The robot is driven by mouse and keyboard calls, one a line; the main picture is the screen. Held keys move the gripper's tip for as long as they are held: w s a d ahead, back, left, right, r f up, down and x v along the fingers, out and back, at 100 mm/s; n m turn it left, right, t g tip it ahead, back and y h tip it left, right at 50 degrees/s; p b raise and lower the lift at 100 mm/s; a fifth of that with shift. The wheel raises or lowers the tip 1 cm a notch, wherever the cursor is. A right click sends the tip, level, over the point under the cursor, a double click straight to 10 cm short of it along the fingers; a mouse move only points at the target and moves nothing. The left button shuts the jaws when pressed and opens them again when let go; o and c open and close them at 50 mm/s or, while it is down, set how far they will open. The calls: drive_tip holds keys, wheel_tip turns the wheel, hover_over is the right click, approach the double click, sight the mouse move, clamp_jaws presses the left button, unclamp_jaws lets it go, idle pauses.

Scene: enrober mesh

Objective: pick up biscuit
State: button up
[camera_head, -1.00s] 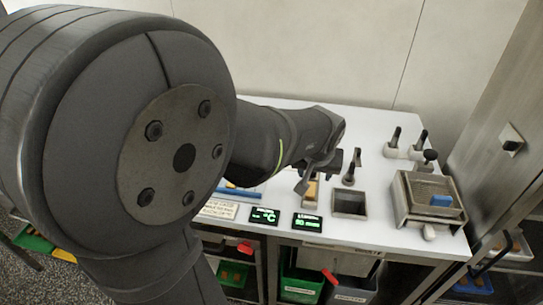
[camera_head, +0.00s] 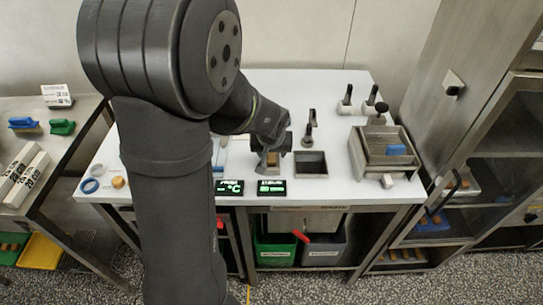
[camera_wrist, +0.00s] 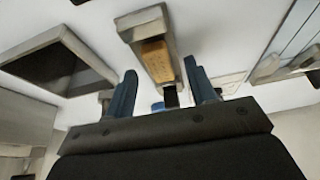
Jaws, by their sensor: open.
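A tan, rectangular biscuit (camera_wrist: 156,62) lies in a narrow metal holder (camera_wrist: 143,20) in the wrist view. In the head view the biscuit (camera_head: 273,158) shows small beside my gripper (camera_head: 268,152), partly hidden by it. In the wrist view my gripper (camera_wrist: 161,70) is open, with its two blue fingers apart and nothing between them. The fingertips point toward the holder, one on each side of the biscuit as seen. I cannot tell how far the fingertips are from the biscuit.
A dark square opening (camera_head: 311,163) lies right of the holder. A metal box with a blue block (camera_head: 396,150) stands further right. Upright black-handled tools (camera_head: 308,137) stand behind the opening. Two lit displays (camera_head: 271,187) sit at the front edge of the white table (camera_head: 340,190).

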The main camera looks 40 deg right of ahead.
drive_tip(key=shift+w+d+f, duration=0.1)
drive_tip(key=shift+f, duration=0.3)
drive_tip(key=c, duration=0.9)
drive_tip(key=shift+o, duration=0.2)
drive_tip(key=shift+r, duration=0.1)
